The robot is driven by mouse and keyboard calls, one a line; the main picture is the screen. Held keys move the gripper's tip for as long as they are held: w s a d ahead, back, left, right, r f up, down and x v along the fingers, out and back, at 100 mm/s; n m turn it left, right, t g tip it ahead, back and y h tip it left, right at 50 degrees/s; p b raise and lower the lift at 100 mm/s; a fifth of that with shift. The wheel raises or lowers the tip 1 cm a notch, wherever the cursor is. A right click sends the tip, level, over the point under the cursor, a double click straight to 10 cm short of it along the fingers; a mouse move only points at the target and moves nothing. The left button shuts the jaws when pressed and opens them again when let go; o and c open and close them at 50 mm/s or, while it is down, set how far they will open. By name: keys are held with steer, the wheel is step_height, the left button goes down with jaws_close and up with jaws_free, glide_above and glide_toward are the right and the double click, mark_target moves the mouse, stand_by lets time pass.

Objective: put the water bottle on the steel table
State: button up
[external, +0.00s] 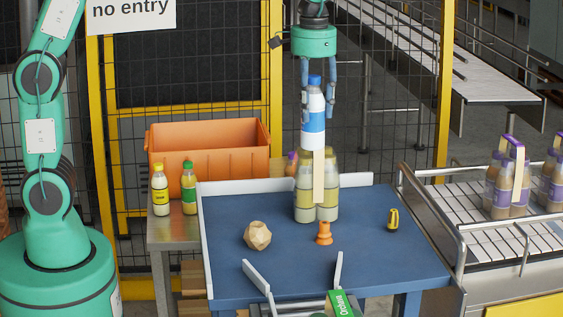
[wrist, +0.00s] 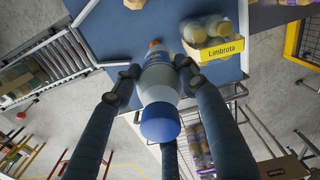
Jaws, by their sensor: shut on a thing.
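The water bottle (external: 315,105) is clear with a blue cap and a blue-and-white label. My gripper (external: 318,97) is shut on it and holds it upright in the air, above the far part of the blue table. In the wrist view the bottle (wrist: 160,85) is between my fingers (wrist: 157,74), its cap towards the camera. The steel table (external: 172,232) is to the left of the blue table, with part of its top hidden behind the crate and bottles.
On the steel table are an orange crate (external: 207,147), a yellow-capped bottle (external: 160,190) and a green-capped bottle (external: 189,188). The blue table (external: 350,262) bears a bottle pack (external: 304,200), a faceted tan object (external: 257,236), an orange piece (external: 324,234) and a yellow-black item (external: 393,220).

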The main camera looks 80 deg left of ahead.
steer(key=s+a+n, duration=0.4)
steer(key=s+a, duration=0.2)
steer(key=a, duration=0.5)
steer(key=s+a+n, duration=0.4)
steer(key=s+a, duration=0.2)
steer(key=a, duration=0.5)
steer(key=s+a+n, duration=0.4)
steer(key=s+a, duration=0.1)
steer(key=a, duration=0.6)
steer(key=s+a+n+b, duration=0.1)
steer(key=s+a+n, duration=0.3)
steer(key=s+a, duration=0.65)
step_height(320, 180, down, 35)
steer(key=s+d, duration=0.1)
steer(key=shift+d+f, duration=0.2)
steer(key=shift+d, duration=0.2)
steer(key=shift+a, duration=0.1)
steer(key=w+a+f+p, duration=0.1)
steer(key=w+a, duration=0.9)
steer(key=a, duration=0.2)
steer(key=shift+a+f, duration=0.15)
steer(key=shift+f, duration=0.1)
steer(key=shift+f, duration=0.1)
